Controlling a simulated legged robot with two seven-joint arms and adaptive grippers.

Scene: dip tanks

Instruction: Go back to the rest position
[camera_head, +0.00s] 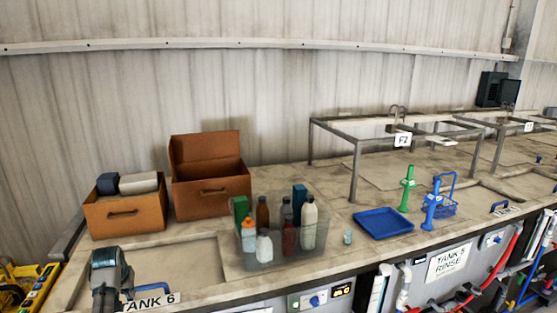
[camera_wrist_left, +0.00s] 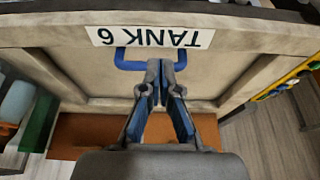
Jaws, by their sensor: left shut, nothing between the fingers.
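My left gripper (camera_head: 111,272) is at the lower left of the head view, over the front edge of the counter by the TANK 6 label (camera_head: 150,302). In the left wrist view its fingers (camera_wrist_left: 160,70) are together and empty. A blue handle (camera_wrist_left: 128,62) of the tank lid (camera_wrist_left: 95,65) shows beside and behind the fingertips; I cannot tell whether they touch it. The TANK 6 label is upside down in that view (camera_wrist_left: 150,37). My right gripper is in neither view.
Two brown boxes (camera_head: 125,221) (camera_head: 212,196) stand at the back left. A clear bin (camera_head: 262,263) of bottles is right of the tank lid. A blue tray (camera_head: 383,223), green tool (camera_head: 407,190) and metal frame (camera_head: 355,175) are farther right. A yellow unit (camera_head: 30,290) is at left.

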